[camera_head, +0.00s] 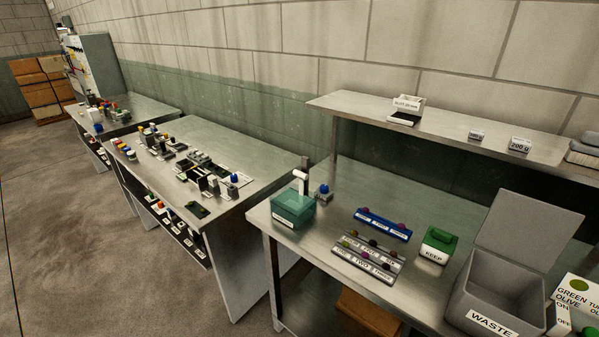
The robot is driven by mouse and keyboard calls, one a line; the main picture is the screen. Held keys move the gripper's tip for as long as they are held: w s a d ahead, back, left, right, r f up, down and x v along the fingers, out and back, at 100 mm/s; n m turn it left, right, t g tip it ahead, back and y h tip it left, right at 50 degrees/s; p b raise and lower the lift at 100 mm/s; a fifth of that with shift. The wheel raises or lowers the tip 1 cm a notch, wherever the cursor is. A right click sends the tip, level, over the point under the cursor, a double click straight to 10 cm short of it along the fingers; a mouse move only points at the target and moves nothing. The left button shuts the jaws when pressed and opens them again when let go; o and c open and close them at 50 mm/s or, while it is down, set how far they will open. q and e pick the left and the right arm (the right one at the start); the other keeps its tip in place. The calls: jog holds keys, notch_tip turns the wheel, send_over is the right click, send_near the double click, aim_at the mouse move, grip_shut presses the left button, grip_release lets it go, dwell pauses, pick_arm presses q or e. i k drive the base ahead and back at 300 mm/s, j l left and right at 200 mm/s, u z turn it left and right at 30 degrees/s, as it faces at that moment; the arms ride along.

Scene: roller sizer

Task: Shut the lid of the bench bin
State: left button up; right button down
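The bench bin is a grey box labelled WASTE (493,322) at the right front of the near bench. Its grey lid (528,230) stands up, open and leaning back from the rear edge of the bin. The inside of the bin shows and looks empty, though its front corner is partly cut by the picture edge. Neither of my grippers is in view.
A green and white KEEP box (438,246) stands left of the bin; a white GREEN/OLIVE box (574,301) stands close on its right. Labelled racks (367,256) and a teal box (293,208) lie further left. A shelf (455,132) overhangs the bench's back.

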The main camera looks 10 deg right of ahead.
aim_at(532, 233)
jog(key=z, duration=1.9)
jog(key=i+l+u, duration=0.2)
jog(key=i+l, duration=0.1)
jog(key=i, duration=0.05)
